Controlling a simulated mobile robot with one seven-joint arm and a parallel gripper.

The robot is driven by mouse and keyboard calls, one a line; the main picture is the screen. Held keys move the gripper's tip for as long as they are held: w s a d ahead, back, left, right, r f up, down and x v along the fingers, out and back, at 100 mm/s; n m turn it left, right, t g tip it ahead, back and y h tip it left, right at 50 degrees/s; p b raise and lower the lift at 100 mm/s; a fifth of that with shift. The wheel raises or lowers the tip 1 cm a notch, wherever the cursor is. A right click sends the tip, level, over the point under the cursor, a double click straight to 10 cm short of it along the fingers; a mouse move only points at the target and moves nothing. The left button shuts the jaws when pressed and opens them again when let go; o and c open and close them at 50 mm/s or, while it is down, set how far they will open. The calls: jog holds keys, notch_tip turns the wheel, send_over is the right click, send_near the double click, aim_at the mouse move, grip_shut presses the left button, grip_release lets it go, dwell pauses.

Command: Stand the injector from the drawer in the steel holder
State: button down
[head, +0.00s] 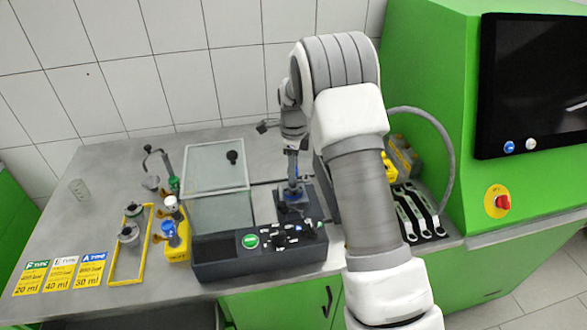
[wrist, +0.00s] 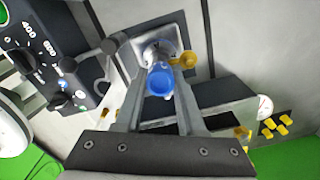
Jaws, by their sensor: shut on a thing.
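My gripper (head: 292,186) points down over the black bench unit, left of my arm's large links. In the wrist view my gripper (wrist: 158,62) has its two grey fingers closed around the injector (wrist: 160,82), which shows its round blue end towards the camera. The injector's blue part also shows small in the head view (head: 292,194). Beyond the fingertips is a square steel plate with a raised round part, apparently the steel holder (wrist: 174,32).
A clear-lidded box (head: 216,166) stands left of my gripper. The black control panel (head: 275,240) has a green button in front. A yellow frame (head: 130,265) and small bottles stand further left. Black-and-white handles (head: 418,212) lie right of my arm, near the green cabinet (head: 440,90).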

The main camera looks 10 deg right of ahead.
jog(key=shift+f, duration=0.35)
dwell(0.4)
jog(key=shift+c, duration=2.1)
grip_release()
jog(key=shift+r+p, duration=2)
jog(key=shift+r, duration=1.5)
